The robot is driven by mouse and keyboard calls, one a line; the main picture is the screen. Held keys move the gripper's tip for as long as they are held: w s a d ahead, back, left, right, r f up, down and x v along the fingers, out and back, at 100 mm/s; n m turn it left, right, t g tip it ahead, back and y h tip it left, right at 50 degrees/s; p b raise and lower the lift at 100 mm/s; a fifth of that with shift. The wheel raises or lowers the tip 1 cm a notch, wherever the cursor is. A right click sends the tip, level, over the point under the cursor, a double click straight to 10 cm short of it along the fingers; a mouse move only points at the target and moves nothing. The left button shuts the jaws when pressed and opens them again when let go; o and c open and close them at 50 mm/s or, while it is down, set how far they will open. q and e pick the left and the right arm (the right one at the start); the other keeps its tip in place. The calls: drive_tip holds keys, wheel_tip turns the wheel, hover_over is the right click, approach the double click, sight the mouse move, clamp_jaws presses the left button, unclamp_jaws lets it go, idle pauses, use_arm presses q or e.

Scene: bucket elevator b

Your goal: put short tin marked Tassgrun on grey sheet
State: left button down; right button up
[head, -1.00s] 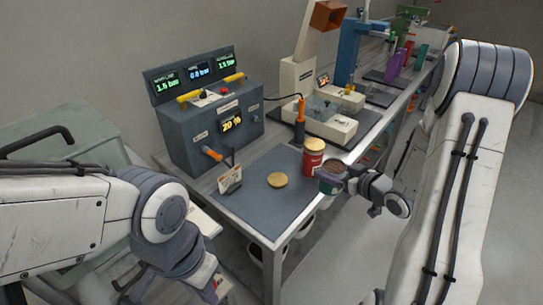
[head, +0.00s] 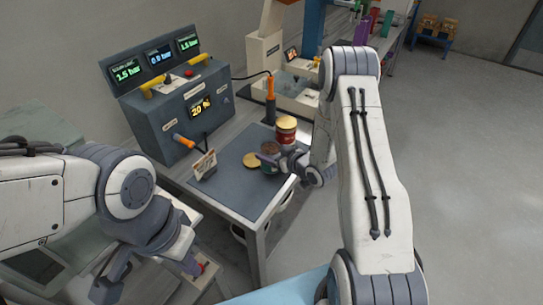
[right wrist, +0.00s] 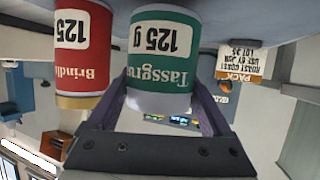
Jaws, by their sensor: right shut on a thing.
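The short green tin marked Tassgrun (head: 270,165) is between the fingers of my right gripper (head: 266,158). In the right wrist view the green tin (right wrist: 163,60) shows upside down, with its white 125 g label, and the gripper is shut on it. In the head view the tin is over the grey sheet (head: 235,190), near its right side. I cannot tell whether its base touches the sheet. My left gripper (head: 190,262) is low at the left, off the table, and its jaws are unclear.
A taller red tin with a gold lid (head: 286,132) stands close behind the green tin. A gold lid (head: 251,160) lies on the sheet just left of it. A label card (head: 203,165) stands at the sheet's left. The sheet's front part is clear.

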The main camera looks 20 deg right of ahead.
wheel_tip(320, 180, down, 2)
drive_tip(key=shift+d+f, duration=0.1)
drive_tip(key=shift+f, duration=0.05)
drive_tip(key=shift+f, duration=0.25)
drive_tip(key=o, duration=1)
drive_tip(key=shift+r, duration=0.1)
